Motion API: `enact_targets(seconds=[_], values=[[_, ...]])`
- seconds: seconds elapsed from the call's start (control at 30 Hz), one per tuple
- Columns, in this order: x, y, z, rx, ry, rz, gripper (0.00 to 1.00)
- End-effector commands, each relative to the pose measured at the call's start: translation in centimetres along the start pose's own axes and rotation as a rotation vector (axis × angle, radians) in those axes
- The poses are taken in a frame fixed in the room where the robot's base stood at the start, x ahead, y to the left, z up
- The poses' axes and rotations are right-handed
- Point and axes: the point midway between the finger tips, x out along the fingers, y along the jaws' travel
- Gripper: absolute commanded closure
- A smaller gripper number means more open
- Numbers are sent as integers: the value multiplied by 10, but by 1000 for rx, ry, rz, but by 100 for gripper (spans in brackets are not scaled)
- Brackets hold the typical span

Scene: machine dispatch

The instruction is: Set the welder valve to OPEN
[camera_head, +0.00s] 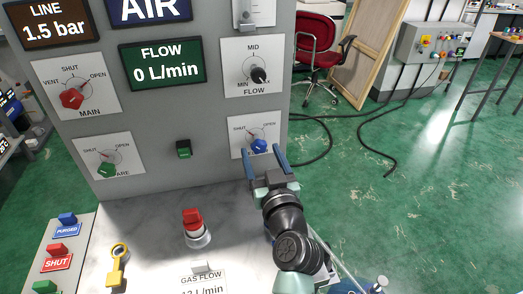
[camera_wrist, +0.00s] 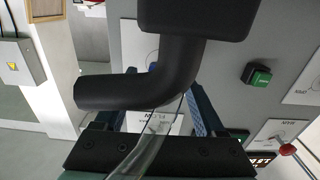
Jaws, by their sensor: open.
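A valve with a blue knob (camera_head: 259,145) sits on a white plate (camera_head: 238,137) low on the right of the grey panel, in the head view. SHUT is printed at its upper left and OPEN at its upper right. A thin red mark points up-left, toward SHUT. The name below the knob is hidden by my gripper, so I cannot read it as the welder valve. My gripper (camera_head: 263,152) is open, its two blue fingers on either side of the knob; contact cannot be told. In the wrist view a dark bent part covers much of the scene between the fingers.
The panel also carries a red MAIN knob (camera_head: 72,99), a green knob (camera_head: 108,169), a black FLOW knob (camera_head: 259,75) and a green button (camera_head: 183,149). A red-capped button (camera_head: 194,222) and a yellow key-shaped piece (camera_head: 118,262) are on the shelf below. Floor at right has cables.

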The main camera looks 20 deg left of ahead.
Motion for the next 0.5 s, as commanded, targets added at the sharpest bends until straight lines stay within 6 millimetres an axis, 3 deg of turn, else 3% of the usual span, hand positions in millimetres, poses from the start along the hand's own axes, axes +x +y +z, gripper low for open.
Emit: enact_targets(seconds=[0.4, 0.5], values=[[7, 0, 0, 0, 0, 0, 28], [7, 0, 0, 0, 0, 0, 46]])
